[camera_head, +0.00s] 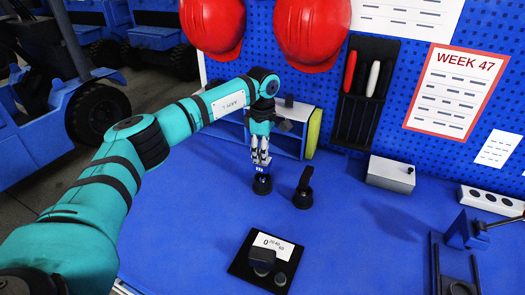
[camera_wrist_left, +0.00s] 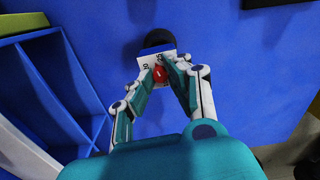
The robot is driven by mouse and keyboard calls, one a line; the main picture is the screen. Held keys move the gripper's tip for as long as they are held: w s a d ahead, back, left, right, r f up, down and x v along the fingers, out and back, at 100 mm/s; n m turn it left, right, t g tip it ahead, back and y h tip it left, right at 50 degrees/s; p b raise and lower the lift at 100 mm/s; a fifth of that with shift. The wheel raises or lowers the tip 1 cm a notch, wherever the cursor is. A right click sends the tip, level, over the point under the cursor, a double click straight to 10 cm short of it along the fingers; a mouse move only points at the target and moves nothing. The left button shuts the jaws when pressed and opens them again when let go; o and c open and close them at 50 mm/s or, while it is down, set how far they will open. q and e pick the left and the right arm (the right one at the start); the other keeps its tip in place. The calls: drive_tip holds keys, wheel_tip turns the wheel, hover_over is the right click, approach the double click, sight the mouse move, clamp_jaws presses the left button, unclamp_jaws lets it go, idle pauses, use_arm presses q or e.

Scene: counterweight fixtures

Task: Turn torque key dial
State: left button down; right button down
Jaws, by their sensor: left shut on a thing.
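The torque key dial shows in the left wrist view as a red knob (camera_wrist_left: 158,75) over a white plate with dark markings (camera_wrist_left: 143,64). A dark round base (camera_wrist_left: 158,38) is just beyond it. In the head view the black base (camera_head: 262,186) stands on the blue bench, directly under my left gripper (camera_head: 261,160). My left gripper points down, and in the left wrist view its two fingers (camera_wrist_left: 160,80) are closed on the red knob from both sides. The fingers hide part of the knob and plate. My right gripper is not in view.
A black tilted fixture (camera_head: 303,188) stands close right of the dial. A black scale (camera_head: 268,262) with a white readout is nearer the front. A blue shelf (camera_head: 287,142) is behind. A grey box (camera_head: 390,174) and a clamp (camera_head: 470,230) are at right. The centre-right bench is mostly clear.

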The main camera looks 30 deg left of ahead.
use_arm(q)
drive_tip(key=n+p, duration=0.1)
drive_tip(key=n, duration=0.4)
drive_tip(key=shift+r+n, duration=0.1)
drive_tip(key=shift+n, duration=0.2)
drive_tip(key=n+p, duration=0.1)
drive_tip(key=n, duration=0.4)
drive_tip(key=n+p, duration=0.1)
drive_tip(key=n, duration=0.4)
drive_tip(key=shift+n, duration=0.4)
drive_tip(key=shift+n+p, duration=0.65)
drive_tip(key=shift+n, duration=1.65)
drive_tip(key=c, duration=1.3)
unclamp_jaws()
drive_tip(key=shift+o, duration=0.2)
wheel_tip(320, 180, up, 12)
